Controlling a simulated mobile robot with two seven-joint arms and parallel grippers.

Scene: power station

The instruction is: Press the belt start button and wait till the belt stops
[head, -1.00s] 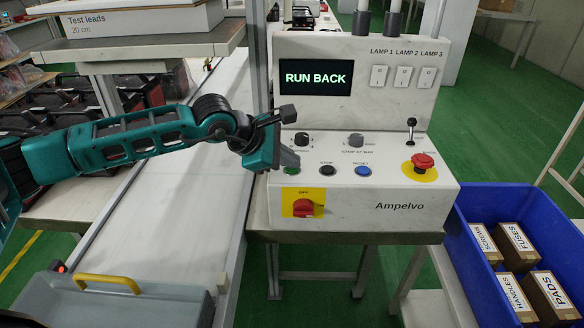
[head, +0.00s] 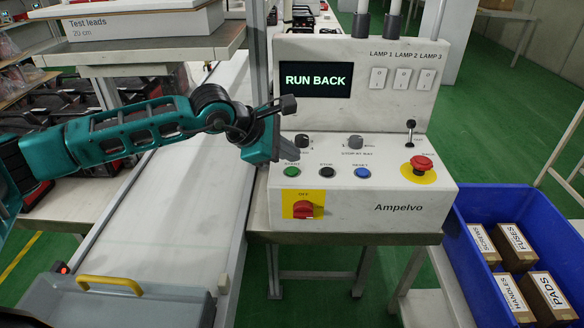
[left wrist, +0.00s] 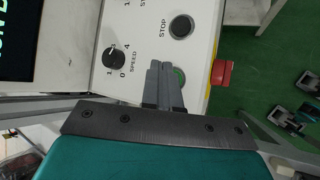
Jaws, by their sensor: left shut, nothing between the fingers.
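The control box (head: 365,206) stands on a bench, with a green START button (head: 291,172), a black STOP button (head: 327,172) and a blue RESET button (head: 362,173). Its screen (head: 315,79) reads RUN BACK. My left gripper (head: 289,152) is shut and empty, just above and behind the green button in the head view, apart from it there. In the left wrist view its fingertips (left wrist: 160,66) lie beside the green button (left wrist: 179,76) and partly cover it. The belt (head: 170,210) runs to the left of the box. My right gripper is not in view.
A red emergency button (head: 421,163) sits on a yellow disc, and a red switch (head: 304,209) is on the box front. A blue crate (head: 470,264) with several boxes is at the right. A grey tray (head: 120,306) with a yellow handle is at the belt's near end.

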